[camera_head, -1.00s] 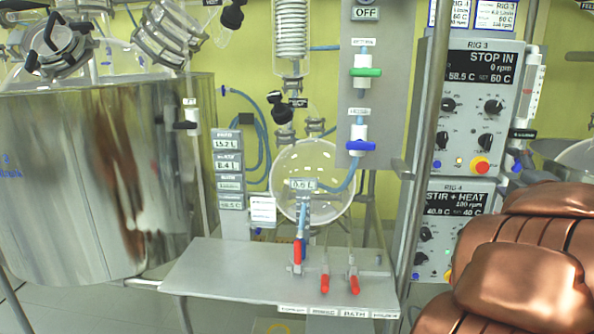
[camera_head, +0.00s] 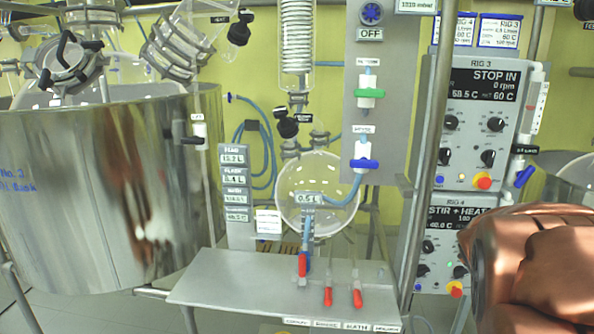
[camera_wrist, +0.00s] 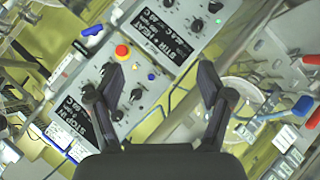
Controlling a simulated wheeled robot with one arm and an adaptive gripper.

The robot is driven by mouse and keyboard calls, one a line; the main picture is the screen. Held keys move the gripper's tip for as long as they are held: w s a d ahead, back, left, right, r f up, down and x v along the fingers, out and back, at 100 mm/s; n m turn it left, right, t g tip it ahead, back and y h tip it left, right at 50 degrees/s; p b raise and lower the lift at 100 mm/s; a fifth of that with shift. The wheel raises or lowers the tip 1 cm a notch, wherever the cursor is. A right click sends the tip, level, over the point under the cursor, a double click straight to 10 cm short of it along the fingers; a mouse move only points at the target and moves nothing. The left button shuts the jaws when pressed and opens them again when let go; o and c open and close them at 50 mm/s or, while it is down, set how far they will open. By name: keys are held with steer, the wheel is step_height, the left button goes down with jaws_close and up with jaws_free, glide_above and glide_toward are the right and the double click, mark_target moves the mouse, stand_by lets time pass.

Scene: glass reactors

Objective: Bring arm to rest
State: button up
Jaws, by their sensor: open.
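My gripper (camera_wrist: 161,85) shows in the wrist view with its two dark fingers apart and nothing between them. It hangs in front of the rig control panels, and its picture is strongly tilted. In the head view my copper-coloured arm fills the lower right corner, and my gripper is outside that view. The RIG 3 panel (camera_head: 484,125) reads STOP IN and 0 rpm. The RIG 4 panel (camera_head: 440,240) below it reads STIR + HEAT and is partly hidden by my arm.
A large steel vessel (camera_head: 100,190) stands at the left. A round glass flask (camera_head: 318,190) hangs above a grey shelf (camera_head: 240,285) with red-handled valves. A vertical metal post (camera_head: 432,150) stands beside the panels. Blue tubing and a green-handled valve (camera_head: 369,93) are behind.

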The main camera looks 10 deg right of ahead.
steer(key=s+a+f+g+y+p, duration=0.1)
steer(key=s+a+f+g+y, duration=0.2)
steer(key=s+a, duration=0.4)
steer(key=s+a+f+g+y+p, duration=0.1)
steer(key=s+a+f+g+y, duration=0.2)
steer(key=s+a, duration=0.5)
steer(key=s+a+f+m+g+y+p, duration=0.1)
steer(key=s+a+f+g, duration=0.3)
steer(key=s+a, duration=0.4)
steer(key=a+f+y+p, duration=0.1)
steer(key=a, duration=0.6)
steer(key=shift+a+f+y, duration=0.35)
steer(key=shift+y, duration=0.05)
